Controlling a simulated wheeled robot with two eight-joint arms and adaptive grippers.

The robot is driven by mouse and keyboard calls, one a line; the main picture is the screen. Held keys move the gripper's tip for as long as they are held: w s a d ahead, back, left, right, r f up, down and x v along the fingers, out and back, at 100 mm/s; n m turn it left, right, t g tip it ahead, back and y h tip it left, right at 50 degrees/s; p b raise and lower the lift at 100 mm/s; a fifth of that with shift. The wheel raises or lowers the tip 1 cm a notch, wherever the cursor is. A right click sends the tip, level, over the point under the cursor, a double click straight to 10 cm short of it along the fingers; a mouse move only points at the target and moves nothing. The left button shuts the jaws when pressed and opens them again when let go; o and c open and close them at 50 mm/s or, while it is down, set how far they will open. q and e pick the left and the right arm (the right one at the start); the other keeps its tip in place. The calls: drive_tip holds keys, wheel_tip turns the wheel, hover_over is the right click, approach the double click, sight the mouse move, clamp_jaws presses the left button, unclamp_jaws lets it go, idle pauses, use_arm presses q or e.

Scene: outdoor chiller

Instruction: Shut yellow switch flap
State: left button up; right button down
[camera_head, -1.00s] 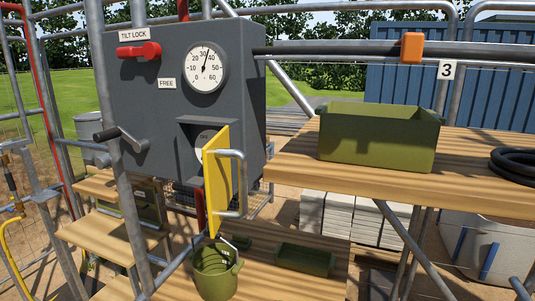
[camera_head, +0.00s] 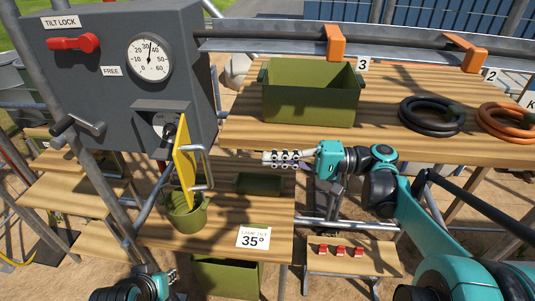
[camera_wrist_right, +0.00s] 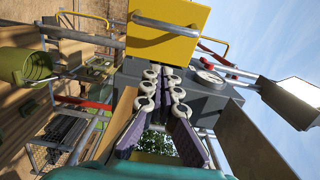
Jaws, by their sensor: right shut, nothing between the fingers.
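The yellow switch flap (camera_head: 184,165) stands open, sticking out from the dark grey control box (camera_head: 75,95) over a recessed dial (camera_head: 163,125). A metal bar handle (camera_head: 206,168) is on its right side. My right gripper (camera_head: 268,158) is shut and empty, to the right of the handle and apart from it, in front of the wooden shelf edge. In the right wrist view the flap (camera_wrist_right: 165,35) is beyond the shut fingers (camera_wrist_right: 163,75). My left gripper (camera_head: 168,277) is low at the bottom edge, mostly cut off; its finger state is unclear.
A green bin (camera_head: 310,95), a black hose coil (camera_head: 432,117) and an orange coil (camera_head: 505,120) sit on the upper wooden shelf (camera_head: 390,145). A lower shelf carries a "35°" card (camera_head: 253,238). A crank handle (camera_head: 75,128) juts from the box.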

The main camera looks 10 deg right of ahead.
drive_tip(key=a+p, duration=0.2)
drive_tip(key=a, duration=0.9)
drive_tip(key=shift+s, duration=0.15)
